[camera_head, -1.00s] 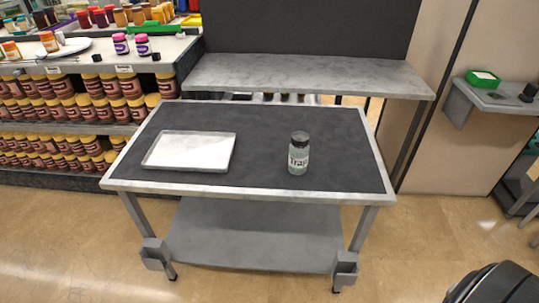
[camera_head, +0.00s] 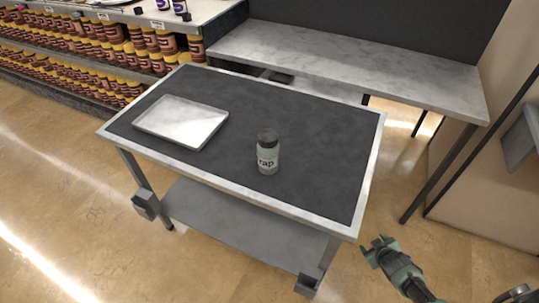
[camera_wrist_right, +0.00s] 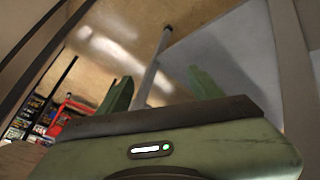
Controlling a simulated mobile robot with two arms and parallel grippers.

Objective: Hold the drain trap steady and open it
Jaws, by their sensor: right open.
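The drain trap (camera_head: 267,153) is a small clear jar with a dark lid and a white label, of which "rap" is readable. It stands upright on the dark top of the work table (camera_head: 300,123), right of the middle. My right gripper (camera_head: 377,246) is green, open and empty. It is off the table's right front corner, apart from the jar. In the right wrist view its two green fingers (camera_wrist_right: 160,90) are spread with nothing between them. My left gripper is not in view.
A shallow metal tray (camera_head: 182,121) lies on the table's left part. A grey bench (camera_head: 350,70) stands behind the table. Shelves with many jars (camera_head: 100,62) are at the back left. Floor is clear in front.

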